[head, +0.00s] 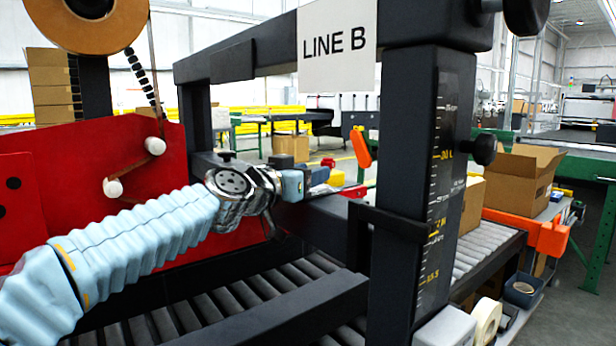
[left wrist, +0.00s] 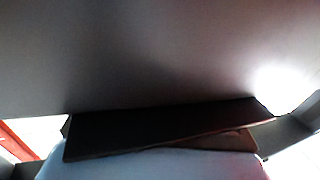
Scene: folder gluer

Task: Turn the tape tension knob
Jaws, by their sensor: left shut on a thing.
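My left gripper (head: 308,181) reaches in from the left, past the red side panel, to just under the black crossbeam. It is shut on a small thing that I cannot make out. In the left wrist view a dark grey surface fills the upper part, and dark flat pieces (left wrist: 160,128) lie across a pale rounded shape. I cannot pick out the tape tension knob for certain. A tape roll (head: 88,20) hangs at the upper left, with tape running down to white rollers (head: 113,187) on the red panel (head: 60,185). My right gripper is not in view.
A black upright post (head: 415,180) with a scale and a black side knob (head: 483,150) stands right of my left gripper. A LINE B sign (head: 337,46) hangs from the crossbeam. Conveyor rollers (head: 200,322) run below. An open carton (head: 522,175) stands at the right.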

